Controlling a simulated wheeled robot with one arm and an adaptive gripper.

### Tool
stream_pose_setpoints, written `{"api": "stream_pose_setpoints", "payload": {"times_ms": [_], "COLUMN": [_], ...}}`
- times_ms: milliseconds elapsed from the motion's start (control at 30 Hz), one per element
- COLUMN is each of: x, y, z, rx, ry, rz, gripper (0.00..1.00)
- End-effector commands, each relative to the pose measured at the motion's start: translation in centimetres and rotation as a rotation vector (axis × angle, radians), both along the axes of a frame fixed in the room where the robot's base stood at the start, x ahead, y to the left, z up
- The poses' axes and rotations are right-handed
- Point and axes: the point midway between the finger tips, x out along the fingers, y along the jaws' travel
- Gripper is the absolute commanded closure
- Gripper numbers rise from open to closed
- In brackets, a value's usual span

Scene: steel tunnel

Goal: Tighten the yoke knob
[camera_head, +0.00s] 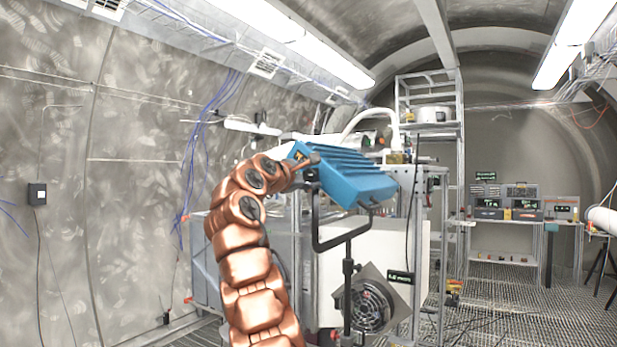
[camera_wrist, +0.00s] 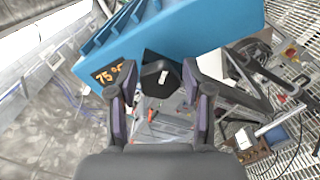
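The blue finned lamp head (camera_head: 350,182) sits tilted in a dark U-shaped yoke (camera_head: 341,240) on a stand, right of centre in the head view. The lamp head (camera_wrist: 200,30) fills the top of the wrist view, with an orange "75°" readout at its left end. The black yoke knob (camera_wrist: 161,76), with a white mark, is on its near side. My gripper (camera_wrist: 159,80) is open, with one fingertip on each side of the knob and seemingly small gaps.
A fan unit (camera_head: 368,305) hangs low behind the stand. A metal rack (camera_head: 428,130) and a white panel stand close behind. A bench with instruments (camera_head: 510,210) is at the far right. The grated floor (camera_head: 490,325) at right is mostly clear.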

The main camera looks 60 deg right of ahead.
Motion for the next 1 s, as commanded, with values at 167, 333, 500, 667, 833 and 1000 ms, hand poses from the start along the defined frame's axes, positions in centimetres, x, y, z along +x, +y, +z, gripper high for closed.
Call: {"api": "stream_pose_setpoints", "payload": {"times_ms": [167, 333, 500, 667, 833, 1000], "x": [0.01, 0.0, 0.0, -0.01, -0.01, 0.01], "y": [0.01, -0.01, -0.02, -0.03, -0.05, -0.07], "z": [0.0, -0.04, -0.06, -0.08, -0.12, -0.18], "rx": [0.0, 0.001, 0.001, 0.002, 0.003, 0.006], "ry": [0.0, 0.0, 0.0, -0.005, -0.021, -0.046], "rz": [0.0, 0.0, 0.0, -0.001, -0.001, -0.001], "gripper": [0.72, 0.9, 0.96, 0.96, 0.96, 0.96]}}
